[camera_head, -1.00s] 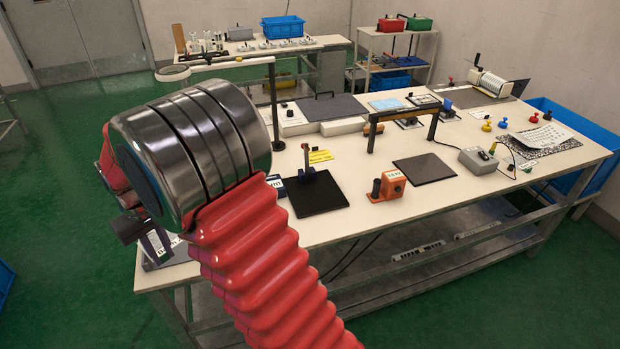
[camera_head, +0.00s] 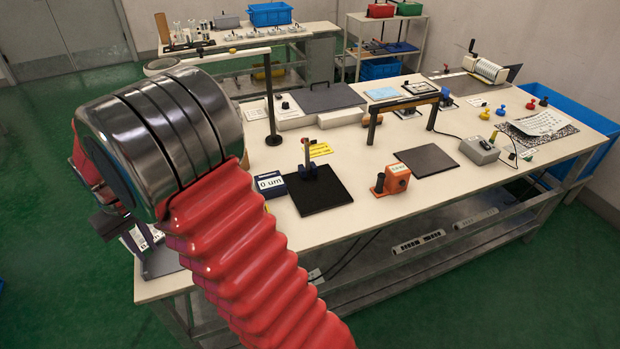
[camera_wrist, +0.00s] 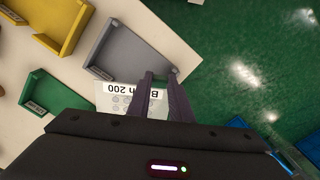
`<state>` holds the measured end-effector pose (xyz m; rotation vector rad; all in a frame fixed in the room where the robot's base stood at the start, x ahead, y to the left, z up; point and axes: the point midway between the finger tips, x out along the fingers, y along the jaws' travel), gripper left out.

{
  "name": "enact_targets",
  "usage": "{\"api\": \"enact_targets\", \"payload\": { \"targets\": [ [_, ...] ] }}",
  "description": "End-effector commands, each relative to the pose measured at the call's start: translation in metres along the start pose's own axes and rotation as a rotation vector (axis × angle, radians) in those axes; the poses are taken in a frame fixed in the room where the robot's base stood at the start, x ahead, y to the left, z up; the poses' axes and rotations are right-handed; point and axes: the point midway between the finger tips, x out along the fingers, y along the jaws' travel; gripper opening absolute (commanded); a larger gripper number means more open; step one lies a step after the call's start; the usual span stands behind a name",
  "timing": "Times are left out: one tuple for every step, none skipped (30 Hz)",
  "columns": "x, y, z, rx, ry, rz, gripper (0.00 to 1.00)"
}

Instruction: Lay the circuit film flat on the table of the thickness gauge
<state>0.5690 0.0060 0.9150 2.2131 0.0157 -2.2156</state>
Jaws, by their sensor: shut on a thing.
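The circuit film (camera_wrist: 117,96), a pale sheet with "Batch 200" lettering and round key marks, is between the fingers of my gripper (camera_wrist: 160,76) in the wrist view. The gripper is shut on it, and its fingers and body cover part of the film. The film overlaps a grey tray (camera_wrist: 130,52) in that view; I cannot tell whether they touch. In the head view the thickness gauge has a bare black table (camera_head: 322,197), a small upright probe stand (camera_head: 307,160) and a display (camera_head: 270,186) reading 0 um.
Beside the grey tray are a yellow tray (camera_wrist: 62,24) and a green tray (camera_wrist: 42,92). Right of the gauge stand an orange box (camera_head: 397,178) and a dark plate (camera_head: 428,163). A magnifier post (camera_head: 271,105) and a bridge-like frame (camera_head: 402,104) rise behind.

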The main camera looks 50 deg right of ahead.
Motion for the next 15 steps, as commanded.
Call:
{"api": "enact_targets", "payload": {
  "targets": [
    [0.0,0.002,0.0,0.005,0.0,0.0,0.0],
    [0.0,0.003,0.0,0.006,0.0,0.0,0.0],
    [0.0,0.004,0.0,0.008,0.0,0.0,0.0],
    [0.0,0.005,0.0,0.01,0.0,0.0,0.0],
    [0.0,0.006,0.0,0.011,0.0,0.0,0.0],
    [0.0,0.008,0.0,0.014,0.0,0.0,0.0],
    [0.0,0.01,0.0,0.017,0.0,0.0,0.0],
    [0.0,0.013,0.0,0.02,0.0,0.0,0.0],
    [-0.001,0.017,0.0,0.025,0.0,0.0,0.0],
    [-0.001,0.022,0.0,0.031,0.0,0.0,0.0],
    [-0.001,0.027,0.001,0.038,0.0,0.0,0.0],
    [-0.002,0.036,0.001,0.048,0.0,0.0,0.0],
    [-0.002,0.044,0.002,0.057,0.0,0.0,0.0],
    [-0.002,0.052,0.003,0.067,0.0,0.0,0.0],
    [-0.003,0.065,0.004,0.081,0.001,0.0,0.0]
  ]
}}
